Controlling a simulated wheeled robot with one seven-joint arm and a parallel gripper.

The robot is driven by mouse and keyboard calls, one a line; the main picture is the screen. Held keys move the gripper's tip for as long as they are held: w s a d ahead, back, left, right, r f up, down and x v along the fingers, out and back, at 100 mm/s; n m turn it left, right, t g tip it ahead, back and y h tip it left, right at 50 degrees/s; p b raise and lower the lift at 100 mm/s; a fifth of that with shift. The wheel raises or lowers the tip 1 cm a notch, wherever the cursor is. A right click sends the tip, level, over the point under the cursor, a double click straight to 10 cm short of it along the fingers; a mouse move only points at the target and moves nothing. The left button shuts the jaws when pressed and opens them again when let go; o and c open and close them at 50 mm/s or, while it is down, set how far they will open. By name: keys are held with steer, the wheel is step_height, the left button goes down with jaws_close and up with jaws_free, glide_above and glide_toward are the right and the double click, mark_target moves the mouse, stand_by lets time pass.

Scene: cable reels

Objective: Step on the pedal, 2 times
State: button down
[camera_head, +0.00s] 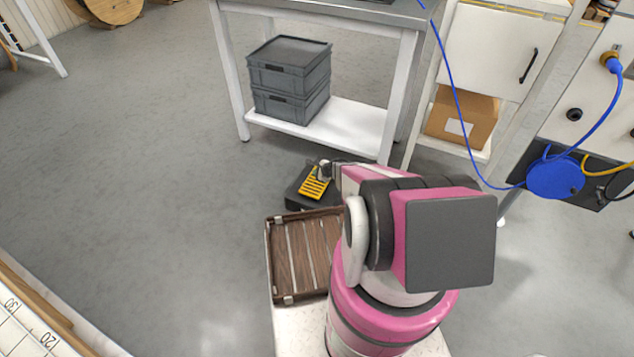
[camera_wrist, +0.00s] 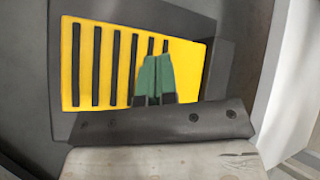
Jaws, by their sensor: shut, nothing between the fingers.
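The pedal (camera_head: 317,186) has a yellow plate with black ribs in a dark housing. It sits on the grey floor in front of the white bench. In the wrist view the yellow plate (camera_wrist: 95,65) fills the upper middle, with a dark bar along its lower edge. My gripper (camera_head: 326,168) is at the pedal's far right edge in the head view. In the wrist view the green fingertips of my gripper (camera_wrist: 155,65) are shut together and empty, over the right part of the plate. I cannot tell whether they touch it.
A slatted wooden tray (camera_head: 268,262) lies just nearer than the pedal. Stacked grey crates (camera_head: 290,76) stand on the bench's low white shelf (camera_head: 350,122). A cardboard box (camera_head: 462,116) and a blue cable reel (camera_head: 555,178) are at right. Floor at left is clear.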

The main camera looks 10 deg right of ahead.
steer(key=shift+r, duration=1.2)
stand_by(1.6)
